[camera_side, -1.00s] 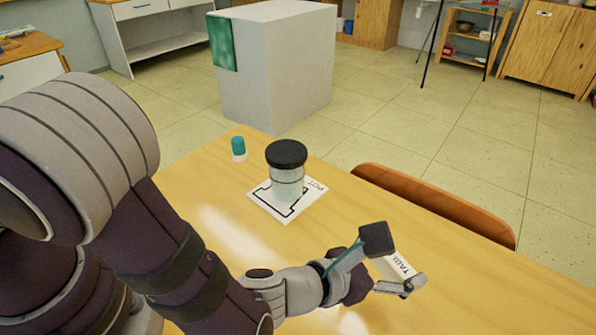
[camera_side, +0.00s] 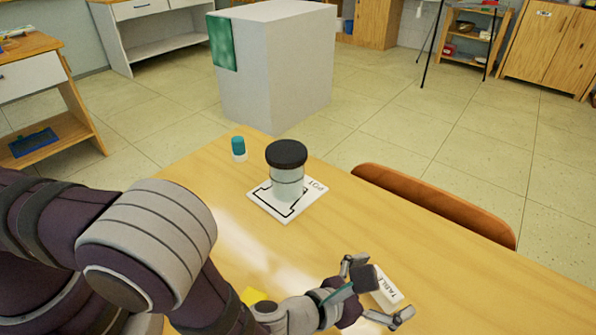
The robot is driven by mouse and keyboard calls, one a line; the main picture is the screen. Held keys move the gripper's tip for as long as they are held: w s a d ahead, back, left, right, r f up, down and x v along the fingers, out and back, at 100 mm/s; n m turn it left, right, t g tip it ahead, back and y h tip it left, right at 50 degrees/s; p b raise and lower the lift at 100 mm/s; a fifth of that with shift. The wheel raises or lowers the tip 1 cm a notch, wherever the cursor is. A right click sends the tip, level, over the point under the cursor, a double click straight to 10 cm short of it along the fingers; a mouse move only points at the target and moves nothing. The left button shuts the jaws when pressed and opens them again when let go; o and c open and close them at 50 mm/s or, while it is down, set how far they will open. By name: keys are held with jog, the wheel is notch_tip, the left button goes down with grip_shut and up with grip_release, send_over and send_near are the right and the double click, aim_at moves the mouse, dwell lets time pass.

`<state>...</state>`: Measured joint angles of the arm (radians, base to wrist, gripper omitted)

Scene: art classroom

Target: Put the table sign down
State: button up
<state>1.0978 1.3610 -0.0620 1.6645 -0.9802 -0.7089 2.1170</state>
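The table sign (camera_side: 386,289) is a small white piece with dark lettering that reads like "TABLE". It is at the right front of the wooden table and appears to rest on the tabletop. My gripper (camera_side: 380,292) is low around the sign, with one finger beyond its far end and one by its near end. The fingers look spread, with small gaps between them and the sign. A dark block on my wrist covers part of the sign's left side.
A yellow item (camera_side: 253,296) is partly hidden by my arm. A chair back (camera_side: 435,205) borders the table (camera_side: 350,225). The tabletop's middle is clear.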

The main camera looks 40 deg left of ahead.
aim_at(387, 283)
jog(key=v, duration=0.5)
jog(key=shift+s+r, duration=0.15)
jog(key=shift+r, duration=0.1)
notch_tip(387, 283, up, 7)
jog(key=w+a+r+n+g+y, duration=0.2)
jog(key=a+r+n+y, duration=0.15)
jog(key=a+n, duration=0.7)
jog(key=w+a+r+n+g+y, duration=0.3)
jog(key=a+n, duration=0.5)
jog(key=n, duration=0.6)
jog(key=s+a+r+n+g, duration=0.1)
jog(key=s+a+r+n, duration=0.1)
jog(key=s+n, duration=0.4)
jog(key=s+a+r+n+g+h, duration=0.1)
jog(key=s+a+r+n, duration=0.1)
jog(key=s+n, duration=0.4)
jog(key=a+n, duration=0.1)
jog(key=n, duration=0.3)
jog(key=shift+s+a, duration=0.35)
jog(key=shift+a, duration=0.05)
